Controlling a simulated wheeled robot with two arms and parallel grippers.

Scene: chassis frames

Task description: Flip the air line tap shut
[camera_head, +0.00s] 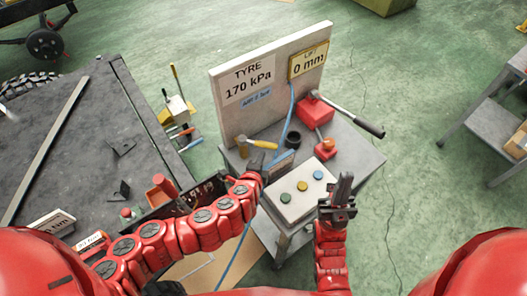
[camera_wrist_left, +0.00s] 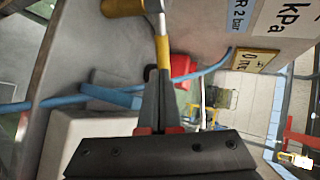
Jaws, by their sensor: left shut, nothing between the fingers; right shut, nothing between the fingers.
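The air line tap shows in the head view as a brass body (camera_head: 243,150) with a yellow lever (camera_head: 263,144), at the foot of the upright board. The lever points right, roughly level. In the left wrist view its silver shank and yellow grip (camera_wrist_left: 163,52) run down towards my fingertips. My left gripper (camera_head: 260,160) is shut and empty, just in front of the lever; in the left wrist view its fingertips (camera_wrist_left: 160,75) overlap the grip's end, and I cannot tell whether they touch. My right gripper (camera_head: 345,182) is shut and empty, pointing up beside the button box.
The board (camera_head: 222,107) reads "TYRE 170 kPa" and "0 mm". A blue hose (camera_head: 288,112) passes by the lever. A red box (camera_head: 313,109) with a long black-gripped lever (camera_head: 361,125), a black ring (camera_head: 293,139) and a button box (camera_head: 301,207) share the cart. A dark bench (camera_head: 70,155) stands left.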

